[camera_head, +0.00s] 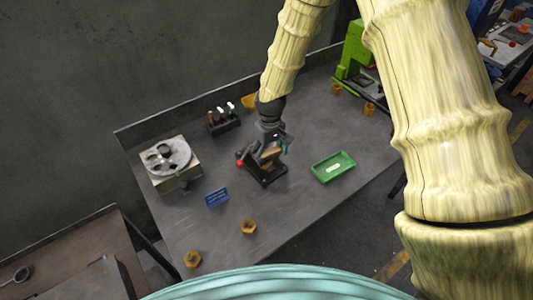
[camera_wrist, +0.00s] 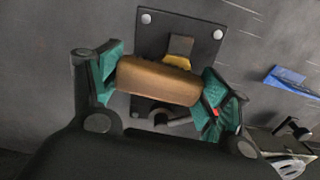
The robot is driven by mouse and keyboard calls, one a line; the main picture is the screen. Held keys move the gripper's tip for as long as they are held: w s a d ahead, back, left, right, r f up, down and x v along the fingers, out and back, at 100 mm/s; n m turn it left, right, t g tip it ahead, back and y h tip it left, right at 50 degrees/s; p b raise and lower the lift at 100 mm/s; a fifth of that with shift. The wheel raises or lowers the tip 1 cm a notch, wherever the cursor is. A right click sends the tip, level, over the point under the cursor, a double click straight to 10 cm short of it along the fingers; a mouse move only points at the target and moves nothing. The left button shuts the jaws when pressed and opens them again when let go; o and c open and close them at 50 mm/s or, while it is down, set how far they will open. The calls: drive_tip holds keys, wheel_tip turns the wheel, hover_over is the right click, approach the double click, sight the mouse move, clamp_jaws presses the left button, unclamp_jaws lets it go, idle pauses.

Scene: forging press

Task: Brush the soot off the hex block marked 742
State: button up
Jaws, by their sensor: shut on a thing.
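My gripper (camera_wrist: 160,86) is shut on a brown wooden piece, which looks like a brush handle (camera_wrist: 158,80), held crosswise between its green finger pads. No bristles show. In the head view my gripper (camera_head: 270,146) is over a black fixture (camera_head: 268,178) with a red knob (camera_head: 240,162). In the wrist view the fixture's bolted plate (camera_wrist: 205,42) lies behind the handle. Whether the handle touches the block cannot be told.
Brass hex pieces (camera_head: 248,226) (camera_head: 193,259) stand at the bench front, others (camera_head: 369,108) at the back right. A green tray (camera_head: 333,167) lies right of the fixture. A blue sign (camera_head: 216,197), disc machine (camera_head: 170,160) and tool rack (camera_head: 224,126) are left.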

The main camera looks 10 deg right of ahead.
drive_tip(key=shift+s+a, duration=0.1)
idle(0.3)
drive_tip(key=shift+s+a, duration=0.25)
drive_tip(key=shift+a, duration=0.55)
drive_tip(key=shift+s+a, duration=0.25)
drive_tip(key=shift+a, duration=0.55)
drive_tip(key=shift+d, duration=0.15)
drive_tip(key=shift+w+d+p, duration=0.2)
drive_tip(key=shift+w+d, duration=0.1)
drive_tip(key=shift+d, duration=0.5)
drive_tip(key=shift+w+d+p, duration=0.15)
drive_tip(key=shift+w+d, duration=0.1)
drive_tip(key=shift+d, duration=0.55)
drive_tip(key=shift+f, duration=0.1)
drive_tip(key=shift+s+a, duration=0.1)
drive_tip(key=shift+a, duration=0.05)
drive_tip(key=shift+s+a, duration=0.25)
drive_tip(key=shift+a, duration=0.55)
drive_tip(key=shift+s+a, duration=0.25)
drive_tip(key=shift+a, duration=0.55)
drive_tip(key=shift+w+d, duration=0.1)
drive_tip(key=shift+d, duration=0.05)
